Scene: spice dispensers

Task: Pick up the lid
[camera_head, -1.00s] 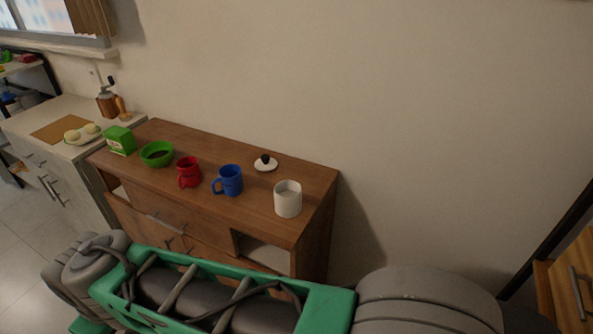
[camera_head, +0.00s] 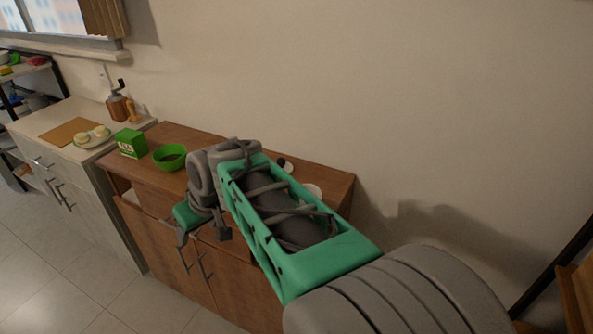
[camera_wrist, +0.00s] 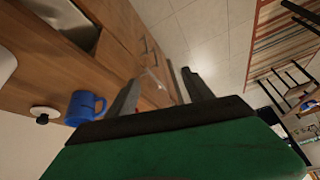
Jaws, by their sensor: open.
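The lid (camera_head: 289,168) is a white disc with a black knob, on the wooden cabinet top (camera_head: 325,178). My arm partly hides it in the head view. In the wrist view the lid (camera_wrist: 45,110) lies at the left, next to the blue mug (camera_wrist: 84,108). My gripper (camera_head: 203,237) is open and empty, in front of the cabinet and left of the lid, apart from it. In the wrist view its fingers (camera_wrist: 161,77) point past the cabinet front toward the floor. The white canister (camera_head: 314,189) is mostly hidden behind my arm.
A green bowl (camera_head: 170,156) and a green box (camera_head: 131,142) stand at the cabinet's left end. A pale counter (camera_head: 75,112) adjoins on the left. The wall (camera_head: 400,110) rises directly behind the cabinet. The red mug is hidden in the head view.

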